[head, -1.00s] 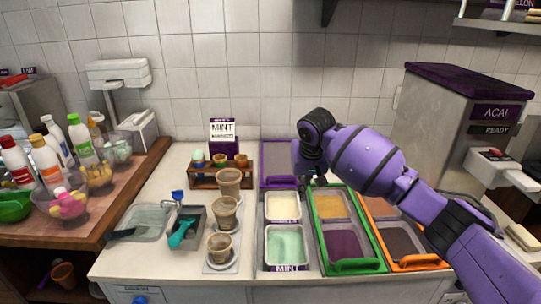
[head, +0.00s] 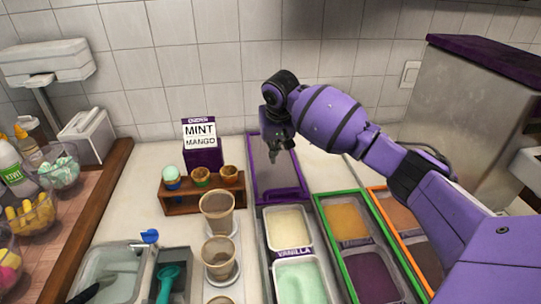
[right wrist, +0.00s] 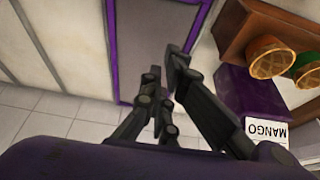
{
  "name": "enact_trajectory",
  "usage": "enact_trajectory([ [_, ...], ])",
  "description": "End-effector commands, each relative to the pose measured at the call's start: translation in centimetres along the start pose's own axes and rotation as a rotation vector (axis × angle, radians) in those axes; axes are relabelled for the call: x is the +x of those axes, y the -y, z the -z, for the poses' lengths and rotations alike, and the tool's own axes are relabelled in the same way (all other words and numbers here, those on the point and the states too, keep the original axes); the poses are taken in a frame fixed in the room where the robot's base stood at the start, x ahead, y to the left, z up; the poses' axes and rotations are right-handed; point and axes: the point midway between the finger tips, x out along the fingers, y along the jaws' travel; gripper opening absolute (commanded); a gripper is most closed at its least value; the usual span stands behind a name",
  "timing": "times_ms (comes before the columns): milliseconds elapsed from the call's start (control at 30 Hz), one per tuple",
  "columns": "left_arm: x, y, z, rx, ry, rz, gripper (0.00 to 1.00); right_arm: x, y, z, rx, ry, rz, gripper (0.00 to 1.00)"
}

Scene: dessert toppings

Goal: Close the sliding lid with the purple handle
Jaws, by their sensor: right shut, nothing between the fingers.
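The purple-framed sliding lid (head: 297,172) with a grey panel lies at the back of the counter, slid away from the front tubs. Its purple handle (head: 284,196) runs along the near edge. The vanilla tub (head: 288,227) and the mint tub (head: 300,281) lie uncovered in front of it. My right gripper (head: 272,158) is shut and empty, pointing down over the lid's panel; contact cannot be told. In the right wrist view the fingers (right wrist: 163,65) show against the lid's grey panel (right wrist: 145,35) and purple frame. My left gripper is not in view.
Green-framed (head: 322,222) and orange-framed (head: 389,215) tub bays lie to the right. Paper cups (head: 217,212) stand left of the tubs. The tiled wall is close behind.

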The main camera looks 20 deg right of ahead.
Motion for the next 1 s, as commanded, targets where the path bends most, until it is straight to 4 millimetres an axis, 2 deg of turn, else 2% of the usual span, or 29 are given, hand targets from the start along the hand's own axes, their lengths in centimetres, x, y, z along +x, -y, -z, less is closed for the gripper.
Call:
enact_trajectory([
  [200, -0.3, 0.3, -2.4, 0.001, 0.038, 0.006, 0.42, 4.8, 0.0, -0.4, 0.000, 0.008, -0.004, 0.00],
  [333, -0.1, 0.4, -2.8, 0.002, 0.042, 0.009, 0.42, 7.7, 0.0, -0.3, 0.000, 0.008, -0.003, 0.00],
  [433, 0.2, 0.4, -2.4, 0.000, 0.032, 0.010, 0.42, 9.6, 0.0, -0.3, 0.001, 0.006, -0.002, 0.00],
  [500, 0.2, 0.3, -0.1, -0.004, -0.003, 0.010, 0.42, 8.3, -0.1, -1.4, -0.003, -0.003, -0.001, 0.00],
  [667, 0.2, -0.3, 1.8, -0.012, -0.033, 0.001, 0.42, 7.8, 0.0, -3.0, -0.001, -0.005, 0.000, 0.00],
  [767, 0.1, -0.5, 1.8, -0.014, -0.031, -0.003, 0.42, 8.0, 0.0, -3.7, -0.002, -0.003, 0.000, 0.00],
  [1000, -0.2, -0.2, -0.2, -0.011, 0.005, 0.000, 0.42, 8.2, 0.0, -4.1, 0.000, 0.001, -0.001, 0.00],
])
